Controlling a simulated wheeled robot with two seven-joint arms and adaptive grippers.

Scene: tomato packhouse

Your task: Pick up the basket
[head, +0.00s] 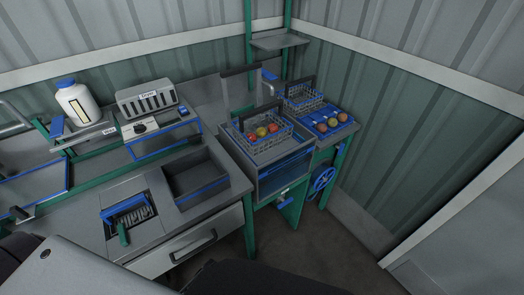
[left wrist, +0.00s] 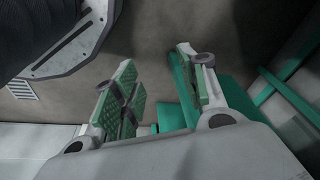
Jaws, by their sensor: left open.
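A wire basket (head: 268,147) with a dark upright handle and blue trim holds several red, orange and yellow tomatoes. It sits over a grey tank on the bench, right of centre in the head view. A second wire basket (head: 303,102) with a dark handle stands behind it to the right; I cannot make out anything in it. My left gripper (left wrist: 158,85) shows in the left wrist view, open and empty, with floor and a green frame beyond its green-padded fingers. No basket shows in that view. My right gripper is not in view.
A blue tray (head: 328,123) with several round fruits lies right of the tomato basket. An open grey bin (head: 196,181) is sunk in the bench to its left. A white bottle (head: 77,104) and a grey slotted box (head: 147,98) stand farther left. Corrugated walls close the back and right.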

